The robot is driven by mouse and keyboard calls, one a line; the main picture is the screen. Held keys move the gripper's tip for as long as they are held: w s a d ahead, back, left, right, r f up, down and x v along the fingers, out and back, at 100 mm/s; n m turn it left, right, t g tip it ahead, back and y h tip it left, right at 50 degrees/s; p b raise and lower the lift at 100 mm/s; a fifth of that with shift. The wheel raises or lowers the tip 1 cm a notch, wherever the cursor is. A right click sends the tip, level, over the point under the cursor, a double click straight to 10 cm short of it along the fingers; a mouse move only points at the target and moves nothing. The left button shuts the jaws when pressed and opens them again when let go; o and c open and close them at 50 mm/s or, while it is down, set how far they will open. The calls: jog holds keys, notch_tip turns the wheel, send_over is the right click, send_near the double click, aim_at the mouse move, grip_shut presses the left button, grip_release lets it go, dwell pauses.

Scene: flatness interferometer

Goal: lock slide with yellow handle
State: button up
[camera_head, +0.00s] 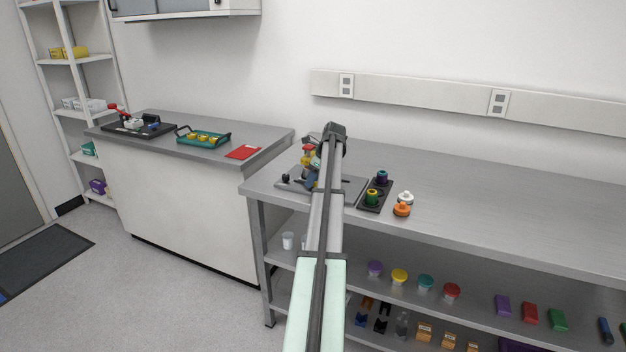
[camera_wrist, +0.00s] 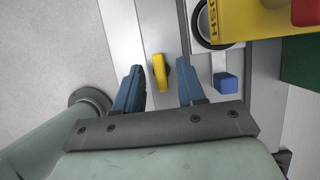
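In the wrist view the yellow handle (camera_wrist: 160,72) is a small rounded lever on a grey metal slide strip (camera_wrist: 158,26). My gripper (camera_wrist: 159,68) has two blue fingers, apart, with the handle between their tips. A gap shows on both sides of the handle, nearer the right finger; I cannot tell how far it lies below the tips. In the head view my gripper is over the grey base plate (camera_head: 347,190) of the instrument, and my arm hides much of it. The handle cannot be made out there.
A yellow block (camera_wrist: 266,18) with dark lettering, a dark ring (camera_wrist: 203,42) and a blue block (camera_wrist: 226,83) lie right of the fingers. On the bench, a dark tray (camera_head: 375,196) and white and orange knobbed pieces (camera_head: 403,203) stand to the right. Farther right the bench is clear.

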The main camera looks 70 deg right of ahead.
jog(key=shift+f, duration=0.1)
jog(key=shift+c, duration=0.3)
grip_shut()
dwell(0.4)
jog(key=n, duration=0.2)
jog(key=n+y, duration=0.2)
jog(key=n, duration=0.1)
jog(key=shift+w+d+n, duration=0.15)
jog(key=shift+d+n, duration=0.1)
jog(key=shift+n, duration=0.05)
jog(key=n+g, duration=0.1)
jog(key=n, duration=0.1)
jog(key=n+y, duration=0.1)
jog(key=n, duration=0.2)
jog(key=shift+g+y, duration=0.3)
jog(key=shift+g, duration=0.1)
jog(key=shift+n, duration=0.3)
jog(key=shift+o, duration=0.3)
grip_release()
